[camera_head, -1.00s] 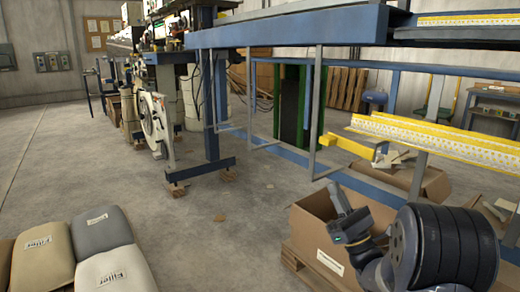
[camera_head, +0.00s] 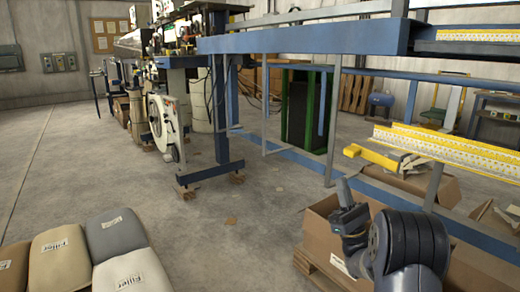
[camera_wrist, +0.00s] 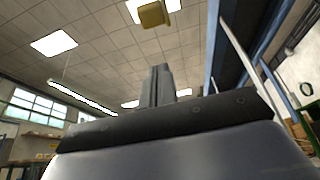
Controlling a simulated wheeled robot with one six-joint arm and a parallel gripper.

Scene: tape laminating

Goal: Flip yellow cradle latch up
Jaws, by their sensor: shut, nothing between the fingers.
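The yellow latch (camera_head: 370,157) is a short bar sticking out level to the left from the end of the yellow perforated cradle (camera_head: 450,150), on the right in the head view. A yellow block, apparently the latch end, shows at the top of the wrist view (camera_wrist: 153,15), beyond my fingertips. My gripper (camera_head: 343,185) points upward, just below and left of the latch's free end in the head view. Its fingers are together and empty in the wrist view (camera_wrist: 159,72). I see a gap between them and the latch in the head view.
A blue conveyor beam (camera_head: 300,38) runs above, with thin grey posts hanging from it. An open cardboard box (camera_head: 320,226) stands behind my arm. Filler sacks (camera_head: 118,232) lie at lower left. The floor (camera_head: 220,225) between is mostly clear.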

